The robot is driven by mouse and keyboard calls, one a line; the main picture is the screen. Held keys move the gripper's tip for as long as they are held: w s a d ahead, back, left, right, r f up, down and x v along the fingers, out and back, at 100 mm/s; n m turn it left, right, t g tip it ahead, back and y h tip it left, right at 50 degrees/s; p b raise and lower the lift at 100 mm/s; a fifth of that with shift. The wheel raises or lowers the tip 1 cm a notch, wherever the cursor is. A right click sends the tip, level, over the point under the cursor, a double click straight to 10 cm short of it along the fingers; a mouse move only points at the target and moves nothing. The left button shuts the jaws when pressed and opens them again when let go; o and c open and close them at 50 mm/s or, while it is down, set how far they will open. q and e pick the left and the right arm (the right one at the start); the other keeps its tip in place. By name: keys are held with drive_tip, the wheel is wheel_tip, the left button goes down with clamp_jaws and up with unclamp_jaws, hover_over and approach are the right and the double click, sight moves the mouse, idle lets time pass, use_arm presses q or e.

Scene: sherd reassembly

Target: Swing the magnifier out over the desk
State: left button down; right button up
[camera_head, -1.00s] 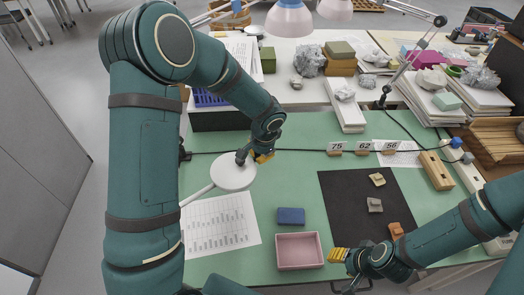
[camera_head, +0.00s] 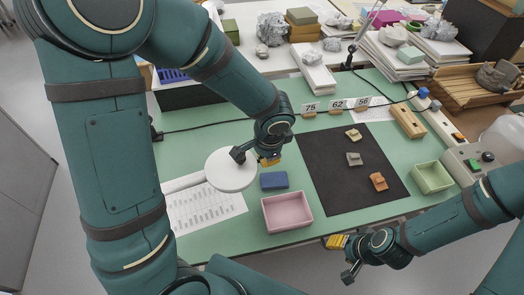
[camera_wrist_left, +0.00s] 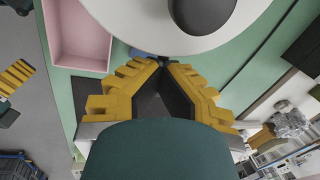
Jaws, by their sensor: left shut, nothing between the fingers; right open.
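The magnifier (camera_head: 231,170) is a white round head on a thin white arm that runs to the left. It hangs over the left part of the green desk, over the upper right of the printed sheet. My left gripper (camera_head: 268,161) is shut with nothing between its fingers, at the right rim of the head. In the left wrist view the closed fingertips (camera_wrist_left: 163,62) are at the rim of the white magnifier head (camera_wrist_left: 125,18), which has a dark oval on it; contact is unclear. My right gripper (camera_head: 337,242) is open and empty, off the front edge of the desk.
A blue block (camera_head: 274,180) and a pink tray (camera_head: 270,226) lie right of the magnifier. Sherds lie on a black mat (camera_head: 330,185). A green tray (camera_head: 431,190) is at the right. A cable and number cards (camera_head: 337,108) cross behind.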

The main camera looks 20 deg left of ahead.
use_arm(q)
drive_tip(key=c, duration=1.7)
unclamp_jaws()
drive_tip(key=shift+s+d+f, duration=0.1)
drive_tip(key=shift+d+f, duration=0.05)
drive_tip(key=shift+d, duration=0.1)
drive_tip(key=o, duration=0.6)
drive_tip(key=shift+o, duration=0.3)
drive_tip(key=shift+w, duration=0.2)
wheel_tip(320, 180, up, 12)
drive_tip(key=s+d, duration=0.1)
drive_tip(key=shift+s+d, duration=0.3)
drive_tip(key=shift+d, duration=0.05)
drive_tip(key=shift+f, duration=0.1)
